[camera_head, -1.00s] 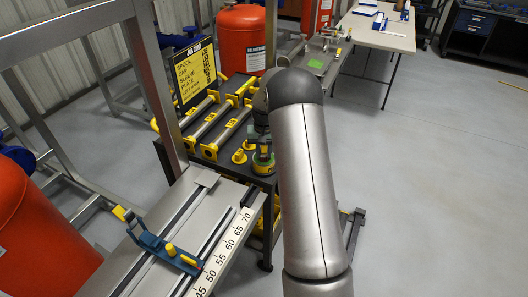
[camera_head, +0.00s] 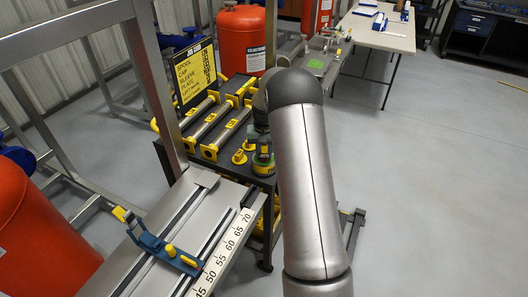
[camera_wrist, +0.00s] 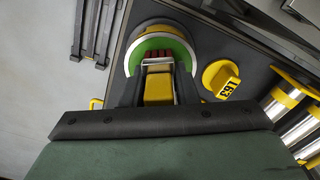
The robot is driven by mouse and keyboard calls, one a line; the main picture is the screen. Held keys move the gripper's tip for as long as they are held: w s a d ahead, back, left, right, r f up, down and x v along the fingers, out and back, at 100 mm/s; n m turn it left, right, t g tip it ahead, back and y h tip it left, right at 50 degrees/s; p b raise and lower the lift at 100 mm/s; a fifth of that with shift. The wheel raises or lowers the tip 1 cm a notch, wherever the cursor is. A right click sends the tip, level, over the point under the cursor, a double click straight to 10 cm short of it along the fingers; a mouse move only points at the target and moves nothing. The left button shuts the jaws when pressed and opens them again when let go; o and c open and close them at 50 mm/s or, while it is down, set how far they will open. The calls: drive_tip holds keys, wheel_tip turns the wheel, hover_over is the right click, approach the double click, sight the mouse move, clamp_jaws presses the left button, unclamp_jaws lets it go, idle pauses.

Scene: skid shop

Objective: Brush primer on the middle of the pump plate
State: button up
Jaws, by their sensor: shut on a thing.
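My gripper (camera_wrist: 157,92) is shut on a brush (camera_wrist: 158,88) with a yellow handle, metal ferrule and dark red bristles. The bristles lie over the green inside of a round, pale-rimmed pot (camera_wrist: 144,28); I cannot tell whether they touch it. In the head view, the green and yellow pot (camera_head: 263,165) sits at the near end of the dark rack, and my arm hides most of the gripper and brush. A grey metal plate with a small green patch (camera_head: 316,64) lies on the stand farther back; I cannot tell for sure that it is the pump plate.
A yellow cap marked L63 (camera_wrist: 221,79) stands right of the pot. A ruled bench (camera_head: 185,225) with a blue clamp (camera_head: 160,245) is near left.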

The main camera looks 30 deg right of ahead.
drive_tip(key=shift+r+p, duration=1.5)
drive_tip(key=shift+r, duration=1.85)
drive_tip(key=shift+f, duration=0.1)
